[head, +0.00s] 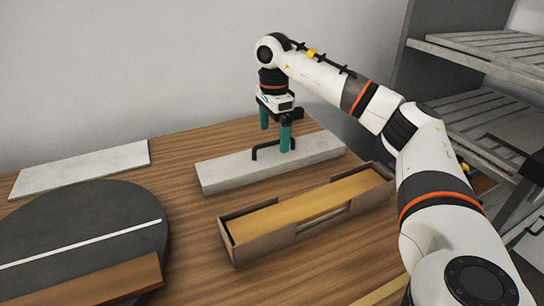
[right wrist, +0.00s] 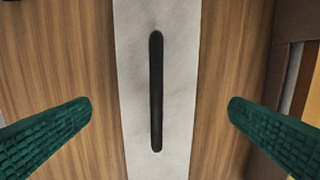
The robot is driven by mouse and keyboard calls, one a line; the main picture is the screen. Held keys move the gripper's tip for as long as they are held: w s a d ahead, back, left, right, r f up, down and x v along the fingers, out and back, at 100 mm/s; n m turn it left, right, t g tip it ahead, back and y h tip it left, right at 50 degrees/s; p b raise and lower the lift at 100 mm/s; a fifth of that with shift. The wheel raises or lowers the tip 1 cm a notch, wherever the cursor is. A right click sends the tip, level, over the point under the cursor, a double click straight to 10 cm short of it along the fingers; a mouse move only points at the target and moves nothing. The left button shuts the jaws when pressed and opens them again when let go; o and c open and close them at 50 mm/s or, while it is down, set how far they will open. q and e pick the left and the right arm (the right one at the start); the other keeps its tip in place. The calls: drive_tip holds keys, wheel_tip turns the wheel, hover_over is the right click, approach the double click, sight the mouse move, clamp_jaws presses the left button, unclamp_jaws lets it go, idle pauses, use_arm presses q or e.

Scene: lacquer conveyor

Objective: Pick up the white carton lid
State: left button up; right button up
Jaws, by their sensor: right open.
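The white carton lid (head: 228,174) is a long, pale, marbled slab with a black bar handle (head: 268,146) on top. It lies on the wooden table behind an open brown box. My right gripper (head: 275,128) points down over the lid, open and empty, its green fingers around the handle's level. In the right wrist view the lid (right wrist: 180,60) runs upright through the middle. Its black handle (right wrist: 156,92) lies lengthwise between the two spread fingers (right wrist: 162,106), touching neither. My left gripper is not in view.
The open brown box (head: 228,228) with a yellow-orange slab (head: 300,207) inside stands in front of the lid. A dark disc (head: 60,225) with a white stripe and a brown bar (head: 100,281) are at left. A flat pale board (head: 80,168) lies behind them. A grey rack (head: 480,45) stands at right.

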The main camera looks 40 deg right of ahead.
sight(274, 154)
wheel_tip(274, 154, down, 8)
drive_tip(key=shift+w+d+r+b, duration=0.1)
drive_tip(key=shift+d+r+b, duration=0.05)
drive_tip(key=shift+b, duration=0.4)
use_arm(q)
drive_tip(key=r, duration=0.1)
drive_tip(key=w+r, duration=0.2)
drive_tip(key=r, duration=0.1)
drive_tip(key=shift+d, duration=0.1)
use_arm(e)
drive_tip(key=shift+c, duration=0.2)
drive_tip(key=c, duration=0.8)
